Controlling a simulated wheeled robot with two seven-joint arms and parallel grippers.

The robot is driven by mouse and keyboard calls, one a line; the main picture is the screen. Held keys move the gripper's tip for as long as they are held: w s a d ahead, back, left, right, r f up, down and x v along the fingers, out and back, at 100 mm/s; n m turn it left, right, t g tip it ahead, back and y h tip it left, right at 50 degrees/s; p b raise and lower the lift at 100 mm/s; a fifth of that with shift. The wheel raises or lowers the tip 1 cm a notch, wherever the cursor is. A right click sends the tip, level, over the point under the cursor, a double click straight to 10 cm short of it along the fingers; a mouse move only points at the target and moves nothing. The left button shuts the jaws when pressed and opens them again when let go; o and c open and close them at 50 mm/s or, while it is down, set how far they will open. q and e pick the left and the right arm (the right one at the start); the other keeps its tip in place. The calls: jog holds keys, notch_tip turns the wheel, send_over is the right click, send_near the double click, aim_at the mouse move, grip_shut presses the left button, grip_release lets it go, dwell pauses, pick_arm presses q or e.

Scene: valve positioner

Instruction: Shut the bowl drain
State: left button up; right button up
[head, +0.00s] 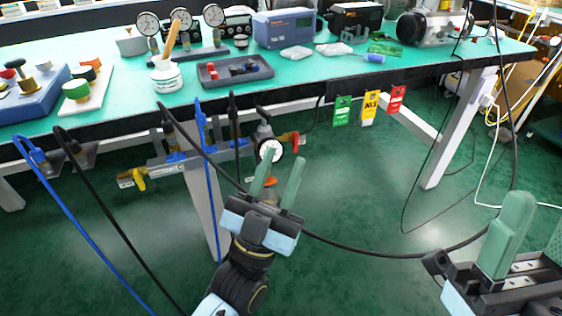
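A filter-regulator assembly (264,130) with a round gauge (271,150) hangs below the front edge of the bench. Its bowl is mostly hidden behind my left gripper, and I cannot make out the drain clearly. A small orange part (270,182) shows between the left gripper's fingers; I cannot tell whether it is the drain. My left gripper (281,172) is open, its two green fingers pointing up in front of the gauge. I cannot tell whether it touches anything. My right gripper (530,232) is at the lower right, fingers apart, partly cut off by the frame, far from the assembly.
A yellow-handled valve (138,178) and a red-handled valve (298,138) flank the assembly. Blue (72,225) and black hoses hang in front, and a black cable (380,255) loops across. Tags (370,107) hang from the bench edge. Floor right of centre is clear.

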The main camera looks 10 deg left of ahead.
pick_arm(q)
jog(key=shift+s+d+r+m+g+h, duration=0.1)
jog(key=shift+s+r+m+g+h, duration=0.3)
jog(key=shift+m+h, duration=0.6)
jog(key=shift+s+r+m+g+h, duration=0.15)
jog(key=shift+m+g+h, duration=0.45)
jog(key=shift+m, duration=0.65)
jog(key=shift+s+d+r+m+g+h, duration=0.1)
jog(key=shift+s+r+m+g+h, duration=0.2)
jog(key=shift+m+h, duration=0.75)
jog(key=shift+w, duration=0.1)
